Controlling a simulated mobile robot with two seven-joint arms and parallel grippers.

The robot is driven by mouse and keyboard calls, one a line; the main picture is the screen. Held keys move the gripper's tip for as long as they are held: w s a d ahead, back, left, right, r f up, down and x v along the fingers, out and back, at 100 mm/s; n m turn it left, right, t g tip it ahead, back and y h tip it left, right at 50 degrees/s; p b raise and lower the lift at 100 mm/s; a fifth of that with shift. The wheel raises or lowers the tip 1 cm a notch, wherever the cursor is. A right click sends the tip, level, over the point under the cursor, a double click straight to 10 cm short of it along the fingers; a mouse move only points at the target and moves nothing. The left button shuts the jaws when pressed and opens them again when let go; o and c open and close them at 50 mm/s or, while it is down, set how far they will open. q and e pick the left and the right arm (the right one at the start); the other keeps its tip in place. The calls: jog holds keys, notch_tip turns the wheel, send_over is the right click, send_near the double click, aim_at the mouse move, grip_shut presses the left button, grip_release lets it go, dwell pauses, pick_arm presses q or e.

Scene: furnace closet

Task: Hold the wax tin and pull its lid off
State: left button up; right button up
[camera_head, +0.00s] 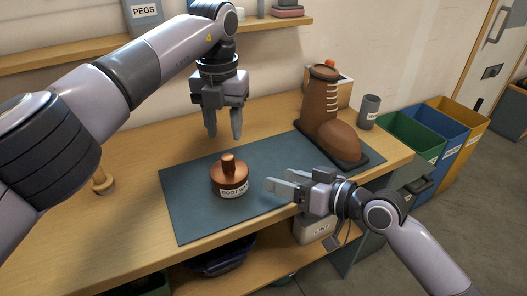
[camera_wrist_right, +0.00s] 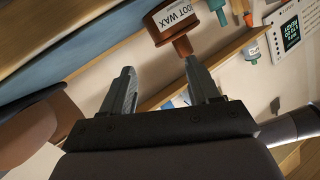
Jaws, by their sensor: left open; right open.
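The wax tin (camera_head: 230,183) stands upright on the dark mat, a round copper-brown tin with a white label reading "BOOT WAX". Its lid (camera_head: 228,164) with a raised knob is on top. My left gripper (camera_head: 224,136) is open, pointing down above and behind the tin, apart from it. My right gripper (camera_head: 268,190) is open at the mat's front edge, to the right of the tin, fingers pointing toward it without touching. In the right wrist view, the tin (camera_wrist_right: 172,18) shows at the top beyond the open fingers of the right gripper (camera_wrist_right: 160,80).
The mat (camera_head: 190,215) lies on a wooden bench. A brown boot (camera_head: 325,120) stands at the mat's right, with a grey cup (camera_head: 369,111) beyond. A wooden peg-like item (camera_head: 102,182) is at the left. Green, blue and yellow bins (camera_head: 465,125) stand at the right. A shelf (camera_head: 60,58) runs along the wall.

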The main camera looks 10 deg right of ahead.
aim_at(230, 157)
jog(key=shift+w+a+r+n+g+y, duration=0.35)
jog(key=shift+w+a+n+g, duration=0.45)
jog(key=shift+w+a+n, duration=0.7)
jog(key=shift+w+a+r+n+g+y, duration=0.2)
jog(key=shift+w+a+r+n+g, duration=0.2)
jog(key=shift+w+a+n+g, duration=1)
jog(key=shift+w+a+r+n+g+y, duration=0.35)
jog(key=shift+a+n, duration=0.65)
jog(key=shift+a, duration=1.15)
jog(key=shift+w, duration=0.15)
grip_shut()
jog(key=shift+c, duration=0.2)
grip_release()
